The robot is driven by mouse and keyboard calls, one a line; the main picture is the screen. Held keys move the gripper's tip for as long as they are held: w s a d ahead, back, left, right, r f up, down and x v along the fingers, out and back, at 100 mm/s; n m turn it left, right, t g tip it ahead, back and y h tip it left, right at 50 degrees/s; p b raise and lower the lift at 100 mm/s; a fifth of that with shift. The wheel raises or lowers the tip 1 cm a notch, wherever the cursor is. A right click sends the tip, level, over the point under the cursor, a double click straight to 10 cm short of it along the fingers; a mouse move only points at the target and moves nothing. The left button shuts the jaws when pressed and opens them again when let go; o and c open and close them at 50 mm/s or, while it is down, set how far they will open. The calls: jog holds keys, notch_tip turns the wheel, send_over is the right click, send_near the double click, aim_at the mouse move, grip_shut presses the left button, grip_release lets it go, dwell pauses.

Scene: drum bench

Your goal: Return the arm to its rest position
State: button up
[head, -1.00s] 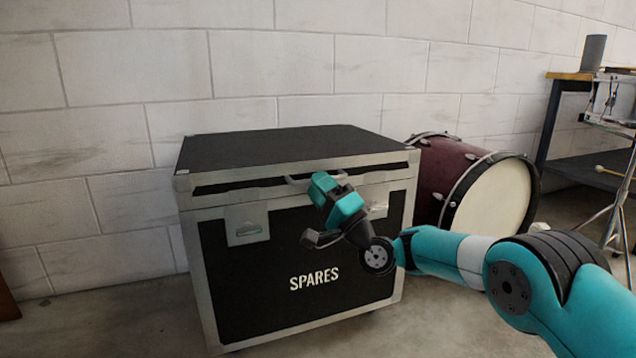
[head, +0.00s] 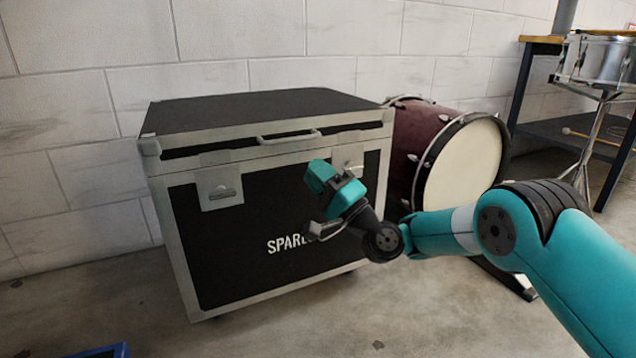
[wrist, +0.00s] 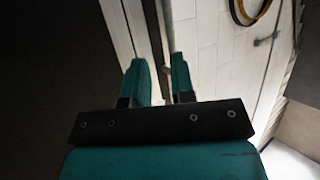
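My gripper (head: 334,186) is in front of the upper right part of the black SPARES case (head: 235,230). It covers the end of the printed word. Its teal fingers point up and to the left. In the wrist view the two fingers stand apart with a gap between them (wrist: 161,75), and nothing shows in the gap. My arm (head: 545,240) reaches in from the right edge. The case has silver edges, and a pale handle (head: 288,137) shows on its front, clear of my gripper.
A dark red bass drum (head: 455,160) lies on its side behind my arm, right of the case. A snare drum (head: 597,58) on a stand and a workbench (head: 540,39) are at the right. A blue edge (head: 105,351) shows at bottom left. Floor (head: 90,290) left of the case is clear.

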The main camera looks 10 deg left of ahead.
jog(key=shift+d+r, duration=0.1)
jog(key=s+d+r+n+g+h+p, duration=0.35)
jog(key=s+r+n+p, duration=0.2)
jog(key=r, duration=0.35)
jog(key=s+d+r+n+g+h+p, duration=0.2)
jog(key=s+r+n+g+h+p, duration=0.25)
jog(key=r, duration=0.55)
jog(key=s+d+r+g+h+p, duration=0.3)
jog(key=s+d+h+p, duration=0.85)
jog(key=s+d, duration=1.2)
notch_tip(320, 180, up, 38)
jog(key=y+p, duration=0.1)
jog(key=p, duration=3.8)
jog(key=shift+s+r+m+y, duration=0.25)
jog(key=shift+s+m+y, duration=0.05)
jog(key=shift+y, duration=0.05)
